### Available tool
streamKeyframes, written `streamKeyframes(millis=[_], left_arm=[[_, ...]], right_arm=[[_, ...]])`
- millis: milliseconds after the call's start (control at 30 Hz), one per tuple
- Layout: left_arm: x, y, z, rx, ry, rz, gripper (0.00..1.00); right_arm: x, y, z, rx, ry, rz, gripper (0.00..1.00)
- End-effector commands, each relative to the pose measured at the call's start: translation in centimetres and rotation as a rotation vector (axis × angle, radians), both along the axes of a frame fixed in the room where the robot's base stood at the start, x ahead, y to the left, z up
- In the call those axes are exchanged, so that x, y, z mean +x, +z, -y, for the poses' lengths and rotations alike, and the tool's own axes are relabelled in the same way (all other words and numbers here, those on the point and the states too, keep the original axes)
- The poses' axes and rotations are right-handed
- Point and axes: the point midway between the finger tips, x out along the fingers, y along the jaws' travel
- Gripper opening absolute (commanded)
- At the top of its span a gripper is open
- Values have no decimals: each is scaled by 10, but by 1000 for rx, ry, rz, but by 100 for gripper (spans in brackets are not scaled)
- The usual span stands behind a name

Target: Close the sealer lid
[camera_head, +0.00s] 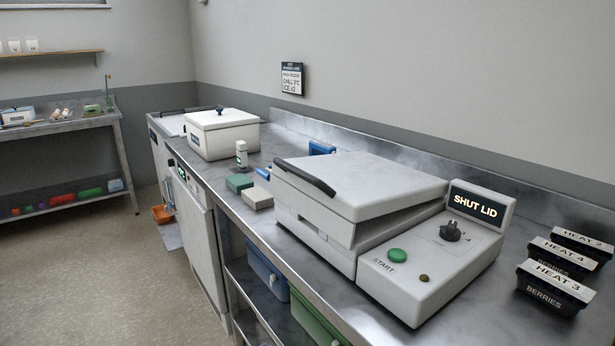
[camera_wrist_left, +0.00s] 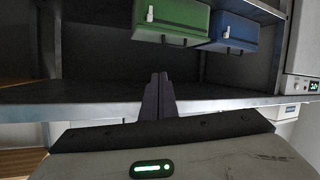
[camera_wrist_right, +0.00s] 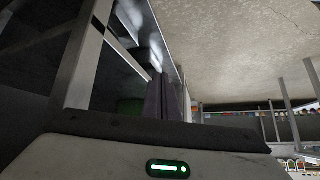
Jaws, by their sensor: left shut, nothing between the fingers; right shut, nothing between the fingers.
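The sealer lid (camera_head: 362,182) is a thick pale slab with a dark bar handle (camera_head: 304,177) along its left edge. It sits tilted on the white sealer base (camera_head: 320,243), and a dark wedge-shaped gap shows between them. The sealer's display (camera_head: 477,206) reads "SHUT LID". Its panel has a green START button (camera_head: 397,256) and a black knob (camera_head: 451,231). My left gripper (camera_wrist_left: 157,82) is shut and empty in the left wrist view, facing the shelf under the counter. My right gripper (camera_wrist_right: 166,82) is shut and empty in the right wrist view. Neither shows in the head view.
Black tubs labelled HEAT, one of them HEAT 3 (camera_head: 553,287), stand right of the sealer. A green block (camera_head: 238,183), a pale block (camera_head: 257,198) and a white lidded box (camera_head: 222,135) stand to its left. Green (camera_wrist_left: 172,22) and blue (camera_wrist_left: 233,30) bins sit below the counter.

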Motion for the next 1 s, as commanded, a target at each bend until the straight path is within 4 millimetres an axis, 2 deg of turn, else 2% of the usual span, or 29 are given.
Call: streamKeyframes(millis=[33,100,167,200,300,400,500,600,700,867,1000], left_arm=[[24,38,4,-12,-40,60,0],[46,86,11,-34,-96,122,0],[60,129,15,-49,-144,174,0],[67,157,18,-57,-175,204,0],[76,223,20,-69,-241,273,0],[77,278,20,-77,-293,328,0],[74,317,20,-79,-328,364,0],[71,339,19,-83,-350,383,0],[71,350,21,-86,-359,391,0],[80,353,37,-90,-362,393,0],[97,355,60,-90,-363,393,0]], right_arm=[[-2,-4,-1,2,2,-3,0],[-2,-5,-3,2,5,-1,0],[0,-4,-4,3,6,3,0],[1,-4,-4,5,6,7,0],[6,-1,-5,6,7,20,0],[13,2,-5,7,7,35,0],[16,3,-5,7,7,41,0],[16,2,-5,6,7,39,0],[15,3,-5,6,7,38,0],[13,6,-5,7,5,34,0],[11,10,-4,7,3,29,0]])
